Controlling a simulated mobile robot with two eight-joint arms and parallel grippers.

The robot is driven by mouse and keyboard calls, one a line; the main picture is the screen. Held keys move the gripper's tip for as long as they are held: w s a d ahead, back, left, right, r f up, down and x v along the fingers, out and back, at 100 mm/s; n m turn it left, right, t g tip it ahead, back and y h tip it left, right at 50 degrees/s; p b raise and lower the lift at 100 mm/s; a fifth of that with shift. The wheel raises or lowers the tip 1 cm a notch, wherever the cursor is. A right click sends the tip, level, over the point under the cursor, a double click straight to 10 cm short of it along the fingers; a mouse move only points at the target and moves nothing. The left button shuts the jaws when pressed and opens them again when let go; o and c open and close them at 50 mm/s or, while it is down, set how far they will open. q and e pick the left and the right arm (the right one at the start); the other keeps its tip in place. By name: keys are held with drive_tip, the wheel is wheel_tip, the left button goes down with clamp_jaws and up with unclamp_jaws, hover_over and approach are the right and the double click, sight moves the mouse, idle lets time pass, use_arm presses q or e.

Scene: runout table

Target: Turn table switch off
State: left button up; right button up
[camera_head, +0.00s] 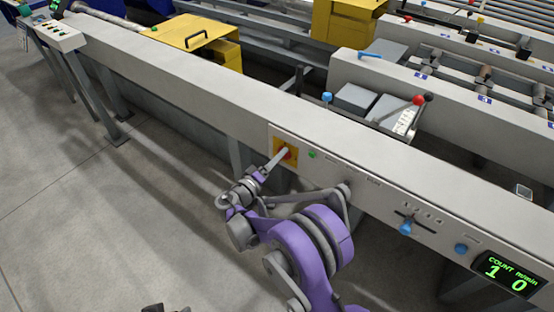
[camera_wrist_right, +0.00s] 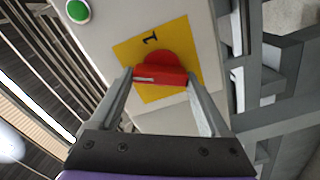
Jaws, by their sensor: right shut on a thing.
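The table switch is a red rotary knob (camera_wrist_right: 163,68) on a yellow square plate (camera_wrist_right: 182,33), with a "1" printed above it in the right wrist view. The knob's bar lies across the picture there, with a pale mark near its left end. In the head view the yellow plate (camera_head: 293,161) sits on the front of the long grey rail. My right gripper (camera_head: 284,152) reaches it from below left. In the right wrist view its two fingers (camera_wrist_right: 161,78) are shut on the ends of the knob's bar. My left gripper is not recognisable in either view.
A green button (camera_wrist_right: 78,10) sits close beside the plate; it also shows in the head view (camera_head: 312,154). Further right on the rail are a blue knob (camera_head: 406,228), another blue knob (camera_head: 461,248) and a lit count display (camera_head: 507,273). Open floor lies at left.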

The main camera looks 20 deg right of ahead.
drive_tip(key=n, duration=0.5)
drive_tip(key=shift+f+b, duration=0.15)
drive_tip(key=shift+b, duration=0.2)
drive_tip(key=shift+n, duration=0.3)
drive_tip(key=o, duration=1.2)
drive_tip(key=shift+a, duration=0.1)
drive_tip(key=p+v, duration=0.1)
drive_tip(key=v, duration=0.9)
drive_tip(key=shift+s+a, duration=0.25)
drive_tip(key=shift+a, duration=0.05)
